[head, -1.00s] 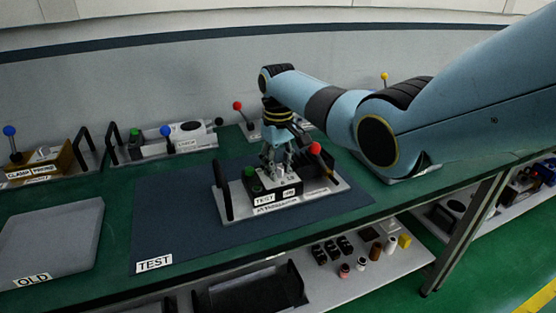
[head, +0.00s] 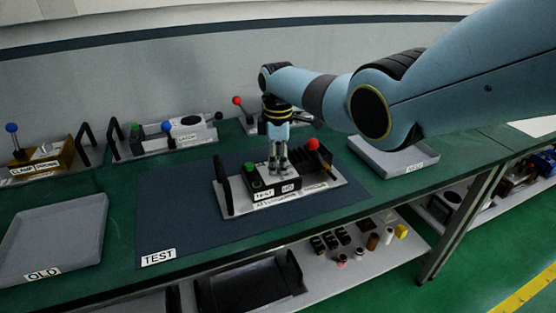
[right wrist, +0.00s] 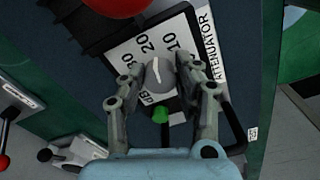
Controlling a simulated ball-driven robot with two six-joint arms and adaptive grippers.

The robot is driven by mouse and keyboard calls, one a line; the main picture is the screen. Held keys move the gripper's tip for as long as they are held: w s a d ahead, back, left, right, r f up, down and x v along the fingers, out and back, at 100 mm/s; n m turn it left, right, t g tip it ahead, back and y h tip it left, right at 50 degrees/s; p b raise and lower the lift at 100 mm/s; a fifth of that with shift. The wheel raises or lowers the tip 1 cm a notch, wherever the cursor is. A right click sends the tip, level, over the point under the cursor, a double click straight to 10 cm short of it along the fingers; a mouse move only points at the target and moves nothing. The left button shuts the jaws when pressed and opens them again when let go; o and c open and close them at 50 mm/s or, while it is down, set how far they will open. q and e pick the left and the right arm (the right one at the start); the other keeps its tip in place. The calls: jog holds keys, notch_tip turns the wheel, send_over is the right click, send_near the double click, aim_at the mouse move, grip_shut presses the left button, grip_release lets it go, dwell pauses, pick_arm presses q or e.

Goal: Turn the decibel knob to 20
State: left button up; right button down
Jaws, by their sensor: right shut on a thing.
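The attenuator (head: 318,187) stands on the blue mat in the head view, with a red-ball lever at its right and a green button (head: 249,167) at its left. In the right wrist view its white dial plate (right wrist: 125,55) reads 30, 20 and 10 around the grey decibel knob (right wrist: 159,76). The knob has a white pointer mark, turned toward the numbers' side, roughly near 20. My right gripper (head: 278,172) points down over the attenuator. In the right wrist view its two fingers (right wrist: 158,80) are shut on the knob from both sides. My left gripper is not in view.
The blue TEST mat (head: 185,215) has free room left of the attenuator. A grey OLD tray (head: 60,235) lies at left, another tray (head: 400,160) at right. Other lever devices (head: 165,140) stand along the back. A lower shelf (head: 385,255) holds small parts.

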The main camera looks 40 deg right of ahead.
aim_at(278, 163)
jog(key=shift+n, duration=1)
jog(key=c, duration=0.9)
grip_release()
jog(key=shift+c, duration=0.2)
jog(key=shift+r, duration=0.1)
notch_tip(278, 163, up, 12)
